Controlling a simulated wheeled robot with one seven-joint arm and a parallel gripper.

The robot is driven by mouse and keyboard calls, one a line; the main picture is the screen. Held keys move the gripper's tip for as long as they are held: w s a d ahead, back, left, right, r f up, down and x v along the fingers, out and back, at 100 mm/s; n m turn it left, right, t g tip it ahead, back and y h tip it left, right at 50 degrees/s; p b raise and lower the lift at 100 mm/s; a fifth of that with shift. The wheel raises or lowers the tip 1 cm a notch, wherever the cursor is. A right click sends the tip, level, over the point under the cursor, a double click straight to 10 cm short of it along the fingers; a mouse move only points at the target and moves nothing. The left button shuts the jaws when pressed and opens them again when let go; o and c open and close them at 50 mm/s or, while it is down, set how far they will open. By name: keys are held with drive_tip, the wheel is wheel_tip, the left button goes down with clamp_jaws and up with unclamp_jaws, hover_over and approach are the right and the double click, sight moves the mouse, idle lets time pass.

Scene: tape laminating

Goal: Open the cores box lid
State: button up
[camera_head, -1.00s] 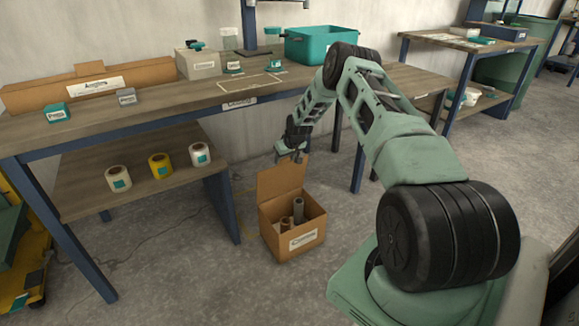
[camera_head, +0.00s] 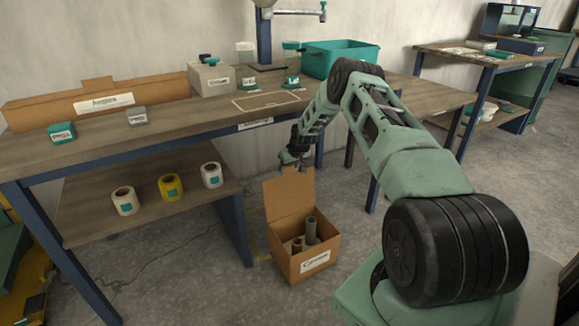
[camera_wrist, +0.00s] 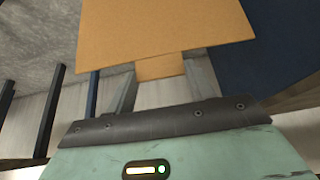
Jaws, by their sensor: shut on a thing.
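The cores box (camera_head: 289,264) is an open cardboard box with a white label on its front, standing on the floor beside the bench. Several tube-shaped cores (camera_head: 311,230) stand inside it. Its lid (camera_head: 290,195) is raised and stands roughly upright at the back edge. My gripper (camera_head: 298,163) is at the lid's top edge. In the wrist view the lid (camera_wrist: 165,32) fills the upper middle, and its small tab (camera_wrist: 160,67) sits between the fingers of my gripper (camera_wrist: 161,75), which is shut on it.
A wooden workbench (camera_head: 185,127) with blue legs stands behind and left of the box. Its lower shelf (camera_head: 90,225) holds a white roll (camera_head: 125,200), a yellow roll (camera_head: 170,187) and another white roll (camera_head: 211,175). A teal bin (camera_head: 340,60) stands on top. Floor in front of the box is clear.

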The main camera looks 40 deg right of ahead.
drive_tip(key=o, duration=1.4)
drive_tip(key=p+v, duration=0.4)
drive_tip(key=v, duration=1.3)
drive_tip(key=shift+s, duration=0.2)
drive_tip(key=shift+r, duration=0.1)
